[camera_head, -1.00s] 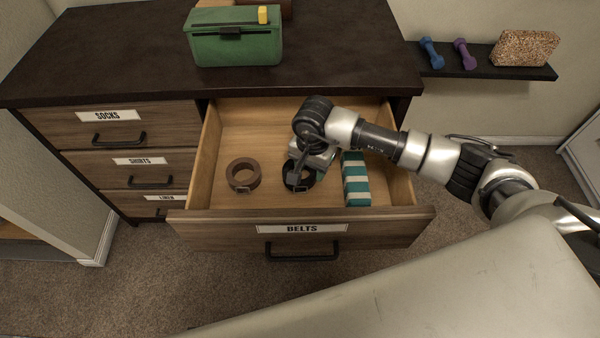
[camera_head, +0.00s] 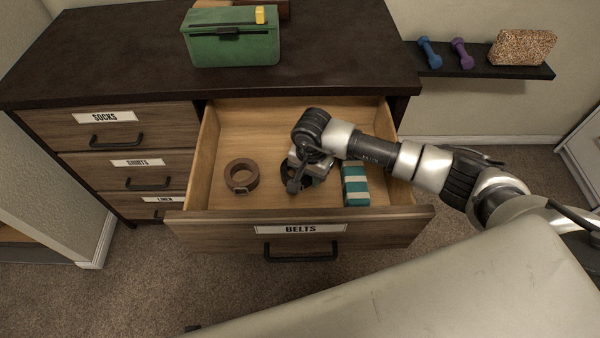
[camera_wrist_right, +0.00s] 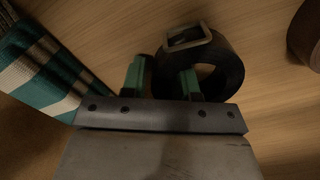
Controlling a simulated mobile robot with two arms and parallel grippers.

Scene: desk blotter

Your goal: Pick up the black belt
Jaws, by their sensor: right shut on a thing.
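The black belt (camera_wrist_right: 228,68), rolled into a ring with a metal buckle (camera_wrist_right: 188,40), shows in the right wrist view. My right gripper (camera_wrist_right: 163,84) is shut on the belt's band, with one green fingertip inside the ring and the other outside it. In the head view the belt (camera_head: 284,168) is mostly hidden under my right gripper (camera_head: 301,182), inside the open BELTS drawer (camera_head: 228,130). I cannot tell whether the belt touches the drawer floor. My left gripper is not in view.
A rolled brown belt (camera_head: 241,187) lies left of the gripper in the drawer. The back left of the drawer is clear. A green toolbox (camera_head: 232,45) stands on the dresser top.

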